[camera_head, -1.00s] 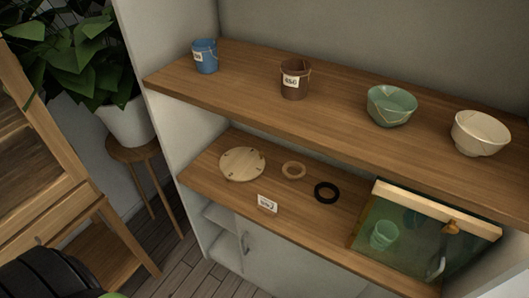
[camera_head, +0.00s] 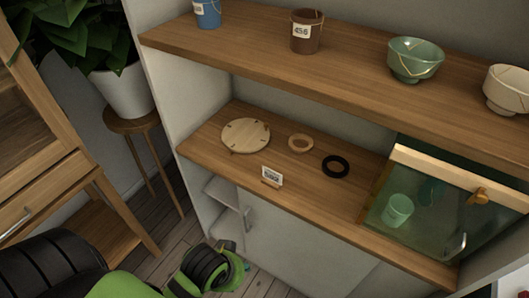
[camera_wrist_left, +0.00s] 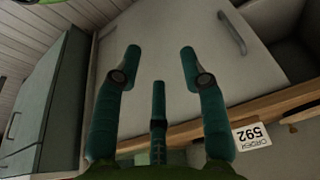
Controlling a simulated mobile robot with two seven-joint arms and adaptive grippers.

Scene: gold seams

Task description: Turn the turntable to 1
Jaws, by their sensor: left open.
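The turntable (camera_head: 245,135) is a round pale wooden disc with small dark marks near its rim. It lies flat on the lower wooden shelf, toward the left end, in the head view. My left arm comes in at the bottom left, below and in front of the shelf. My left gripper (camera_wrist_left: 160,62) shows in the left wrist view with its green fingers spread and nothing between them. It faces the pale cabinet front under the shelf edge and is apart from the turntable. The turntable does not show clearly in the wrist view. My right gripper is not in view.
A small label card (camera_head: 271,177) stands at the shelf's front edge; the wrist view shows it upside down, reading "ORDER 592" (camera_wrist_left: 251,136). A tan ring (camera_head: 300,143), a black ring (camera_head: 335,166) and a glass case (camera_head: 450,205) are to the right. The upper shelf (camera_head: 350,75) overhangs.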

